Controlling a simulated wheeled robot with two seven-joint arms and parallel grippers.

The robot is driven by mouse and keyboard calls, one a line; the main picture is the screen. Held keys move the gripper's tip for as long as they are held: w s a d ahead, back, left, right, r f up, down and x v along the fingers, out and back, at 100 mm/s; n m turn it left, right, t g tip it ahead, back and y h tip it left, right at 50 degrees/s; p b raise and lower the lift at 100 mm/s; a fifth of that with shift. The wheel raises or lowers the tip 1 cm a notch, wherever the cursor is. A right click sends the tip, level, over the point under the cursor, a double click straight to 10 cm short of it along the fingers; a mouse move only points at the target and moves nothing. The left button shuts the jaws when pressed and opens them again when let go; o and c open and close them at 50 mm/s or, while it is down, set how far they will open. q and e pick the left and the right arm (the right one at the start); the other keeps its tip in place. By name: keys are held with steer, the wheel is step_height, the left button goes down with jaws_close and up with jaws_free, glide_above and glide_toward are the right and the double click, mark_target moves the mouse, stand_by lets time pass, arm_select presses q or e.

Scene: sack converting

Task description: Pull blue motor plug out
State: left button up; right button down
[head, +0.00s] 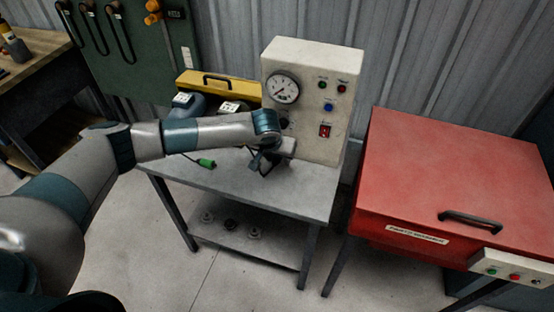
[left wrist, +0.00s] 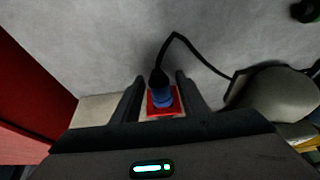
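The blue motor plug (left wrist: 162,97) shows in the left wrist view, with a black cable (left wrist: 186,40) coming off its back. It sits at a red square socket (left wrist: 177,107). My left gripper (left wrist: 159,84) is open, with one finger on each side of the plug and a gap showing. In the head view my left gripper (head: 262,161) is at the lower front of the cream control box (head: 313,70). My wrist hides the plug and socket there. My right gripper is in neither view.
A grey table (head: 300,194) carries the box. A green connector (head: 206,162) lies on it to the left. A yellow case (head: 215,83) and a grey-blue motor-like unit (head: 186,106) stand behind my arm. A red cabinet (head: 455,180) stands to the right.

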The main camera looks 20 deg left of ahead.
arm_select(q)
steer(key=shift+b, duration=0.45)
stand_by(0.3)
steer(key=shift+c, duration=0.6)
jaws_close()
steer(key=shift+s, duration=0.25)
steer(key=shift+s+a, duration=0.1)
steer(key=shift+s, duration=2.05)
